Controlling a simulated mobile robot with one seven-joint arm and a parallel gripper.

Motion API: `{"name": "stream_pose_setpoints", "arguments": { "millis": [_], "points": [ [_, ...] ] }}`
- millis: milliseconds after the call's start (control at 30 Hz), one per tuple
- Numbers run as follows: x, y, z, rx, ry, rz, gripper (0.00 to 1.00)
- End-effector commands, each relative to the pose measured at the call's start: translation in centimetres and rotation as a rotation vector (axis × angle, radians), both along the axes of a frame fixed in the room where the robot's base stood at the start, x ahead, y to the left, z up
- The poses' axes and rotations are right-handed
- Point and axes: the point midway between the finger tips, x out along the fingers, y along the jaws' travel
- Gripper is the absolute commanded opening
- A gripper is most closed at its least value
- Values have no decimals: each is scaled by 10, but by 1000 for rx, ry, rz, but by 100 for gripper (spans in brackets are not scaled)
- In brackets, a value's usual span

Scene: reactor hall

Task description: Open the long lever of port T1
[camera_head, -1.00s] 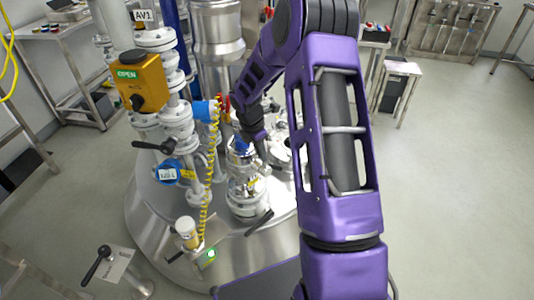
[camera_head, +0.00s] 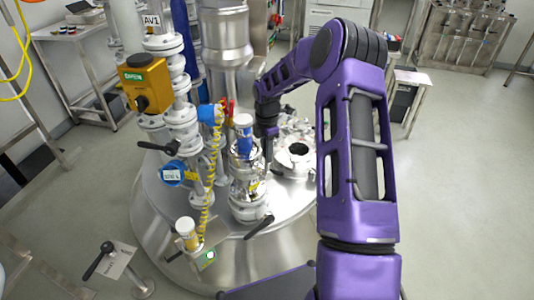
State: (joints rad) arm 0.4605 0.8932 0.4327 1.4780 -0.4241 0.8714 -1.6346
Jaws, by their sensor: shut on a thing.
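My gripper (camera_head: 267,150) points down over the reactor lid, just right of a blue container with a white cap (camera_head: 243,138). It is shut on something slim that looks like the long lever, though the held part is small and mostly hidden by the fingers. The blue container stands upright on a clear-walled port assembly (camera_head: 246,186). A black lever handle (camera_head: 260,227) sticks out low at the front of that assembly. I cannot read a T1 label on any port.
A round metal port with a dark opening (camera_head: 295,156) sits right of my gripper. White valve piping with a yellow actuator (camera_head: 146,83) stands left, with a yellow coiled hose (camera_head: 206,185). A lever post (camera_head: 106,262) stands front left.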

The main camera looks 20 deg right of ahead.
Motion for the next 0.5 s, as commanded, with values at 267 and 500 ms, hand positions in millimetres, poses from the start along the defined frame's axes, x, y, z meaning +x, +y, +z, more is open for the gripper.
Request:
{"name": "stream_pose_setpoints", "arguments": {
  "millis": [267,500],
  "points": [
    [1,-3,1,-3,-5,-4,0],
    [1,-2,1,-2,-2,-3,56]
  ]
}}
